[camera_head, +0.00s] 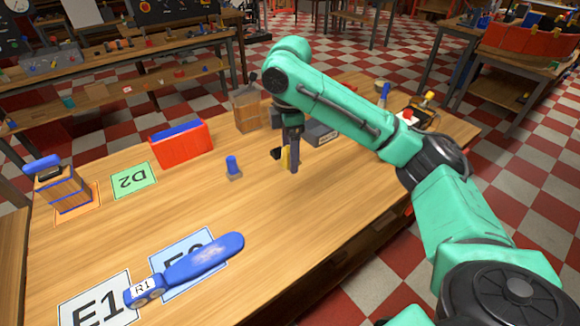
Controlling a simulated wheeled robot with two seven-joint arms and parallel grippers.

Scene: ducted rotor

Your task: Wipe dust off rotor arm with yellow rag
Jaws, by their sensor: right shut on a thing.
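The blue rotor arm (207,258), tagged R1, lies across the front left of the wooden table. It rests over a light blue card and reaches toward the white E1 card. A pale patch, perhaps dust, shows on its upper face. My right gripper (289,161) points down over the middle of the table, behind and to the right of the rotor arm and apart from it. Whether the rag touches the table is unclear. My left gripper is out of view.
A small blue-topped peg (232,167) stands between gripper and rotor arm. A red bin (181,144), a green D2 card (133,180) and a wooden crate (62,191) lie left. A grey box (320,134) sits behind the gripper. The table's front right (310,215) is clear.

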